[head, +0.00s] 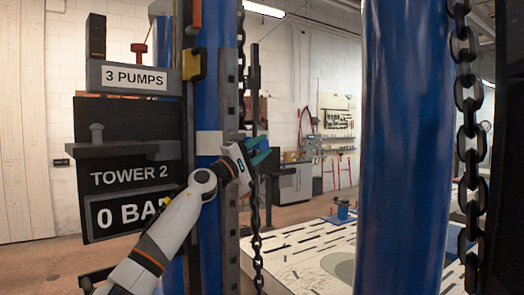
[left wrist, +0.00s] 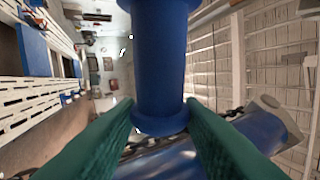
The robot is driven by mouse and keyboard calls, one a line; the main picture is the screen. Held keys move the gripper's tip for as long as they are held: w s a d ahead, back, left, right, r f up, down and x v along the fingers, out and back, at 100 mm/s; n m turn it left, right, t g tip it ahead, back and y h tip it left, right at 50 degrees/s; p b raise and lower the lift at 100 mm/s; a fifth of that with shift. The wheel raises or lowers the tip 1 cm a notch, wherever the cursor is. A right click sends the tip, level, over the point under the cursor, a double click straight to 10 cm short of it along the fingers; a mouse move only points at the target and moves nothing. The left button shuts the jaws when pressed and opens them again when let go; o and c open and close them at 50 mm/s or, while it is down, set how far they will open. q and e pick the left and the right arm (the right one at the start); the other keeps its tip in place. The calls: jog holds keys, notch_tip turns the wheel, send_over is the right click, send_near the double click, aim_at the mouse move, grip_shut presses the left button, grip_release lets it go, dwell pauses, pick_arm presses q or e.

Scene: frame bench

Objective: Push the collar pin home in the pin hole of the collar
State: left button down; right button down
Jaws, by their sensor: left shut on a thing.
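My left gripper (head: 259,153) is at the right side of the near blue column, next to a slotted dark rail. In the left wrist view its green fingers (left wrist: 160,115) are shut on a blue, flanged, round piece, which looks like the collar pin (left wrist: 160,60). Little of the pin shows in the head view, where the fingers cover it. A light grey block (head: 209,143) on the blue column, level with the gripper, may be the collar. I cannot make out the pin hole or tell whether the pin is in it. My right gripper is not in view.
A dark chain (head: 257,250) hangs below the gripper. Signs (head: 135,78) stand left of the column (head: 209,100). A second blue column (head: 405,150) and a heavy chain (head: 468,120) stand at right. A pale slotted platform (head: 300,258) lies between the columns.

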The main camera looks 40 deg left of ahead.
pick_arm(q)
jog(key=shift+w+a+b, duration=0.1)
jog(key=shift+a+b, duration=0.2)
jog(key=shift+a, duration=0.55)
jog(key=shift+w+a, duration=0.1)
jog(key=shift+a, duration=0.2)
jog(key=shift+w+a, duration=0.1)
jog(key=shift+a, duration=0.6)
jog(key=c, duration=0.9)
grip_release()
jog(key=shift+f, duration=0.1)
